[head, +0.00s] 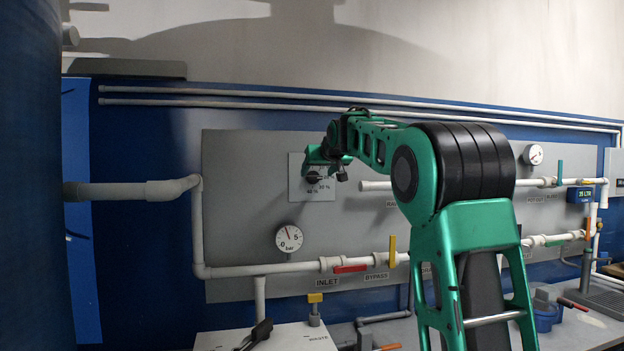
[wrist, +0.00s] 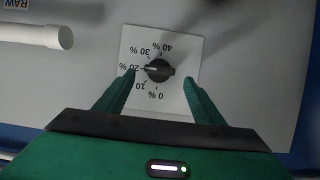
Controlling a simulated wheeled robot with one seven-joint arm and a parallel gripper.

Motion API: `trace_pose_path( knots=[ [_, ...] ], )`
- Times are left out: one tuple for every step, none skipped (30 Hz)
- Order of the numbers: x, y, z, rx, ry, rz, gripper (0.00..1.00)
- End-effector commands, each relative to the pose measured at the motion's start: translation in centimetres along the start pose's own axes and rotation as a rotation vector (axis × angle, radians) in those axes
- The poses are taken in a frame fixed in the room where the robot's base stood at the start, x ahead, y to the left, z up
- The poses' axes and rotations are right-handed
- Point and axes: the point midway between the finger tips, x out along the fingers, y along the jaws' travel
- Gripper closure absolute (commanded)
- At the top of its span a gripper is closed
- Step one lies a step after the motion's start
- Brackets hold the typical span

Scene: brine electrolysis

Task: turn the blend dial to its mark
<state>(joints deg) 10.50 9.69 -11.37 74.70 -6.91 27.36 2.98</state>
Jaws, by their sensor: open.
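The blend dial (wrist: 160,71) is a black knob on a white scale plate (wrist: 183,45), which reads upside down in the wrist view. Labels run from 0 % to 40 %. The knob's white pointer line points left, at or close to 20 %. My gripper (wrist: 158,77) is open, with one green finger on each side of the knob. Gaps show between fingers and knob; I cannot tell how deep the fingertips reach. In the head view the dial (head: 313,176) is partly hidden behind my gripper (head: 325,163).
A white pipe end (wrist: 35,36) lies beside the plate in the wrist view. On the grey panel (head: 240,215) are a pressure gauge (head: 289,238), a red-handled valve (head: 350,268) and a yellow-handled valve (head: 392,252).

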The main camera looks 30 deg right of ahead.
Motion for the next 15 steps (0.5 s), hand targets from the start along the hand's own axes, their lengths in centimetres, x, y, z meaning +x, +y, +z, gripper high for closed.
trace_pose_path(
  knots=[
    [0.8,0.0,0.0,0.0,0.0,0.001,0.38],
    [1.2,0.0,0.0,0.0,0.0,0.001,0.38],
    [1.6,0.0,0.0,0.0,0.0,0.001,0.38],
    [1.8,0.1,0.0,0.0,0.0,0.001,0.38],
    [2.1,0.1,0.0,0.001,0.0,0.001,0.38],
    [2.4,0.1,0.0,0.001,0.001,0.001,0.38],
    [2.5,0.1,0.0,0.001,0.001,0.001,0.38],
    [2.7,0.1,0.0,0.001,0.001,0.001,0.38],
    [2.8,0.0,0.0,0.001,0.001,0.001,0.38],
    [2.9,0.0,0.0,0.001,0.001,0.0,0.38],
    [2.9,0.0,0.0,0.001,0.001,0.0,0.38],
    [2.9,0.0,0.0,0.001,0.001,0.0,0.38],
    [2.9,0.0,0.0,0.001,0.001,0.0,0.38],
    [2.9,0.0,0.0,0.001,0.001,0.0,0.38],
    [2.9,0.0,0.0,0.001,0.001,0.0,0.38]
  ],
)
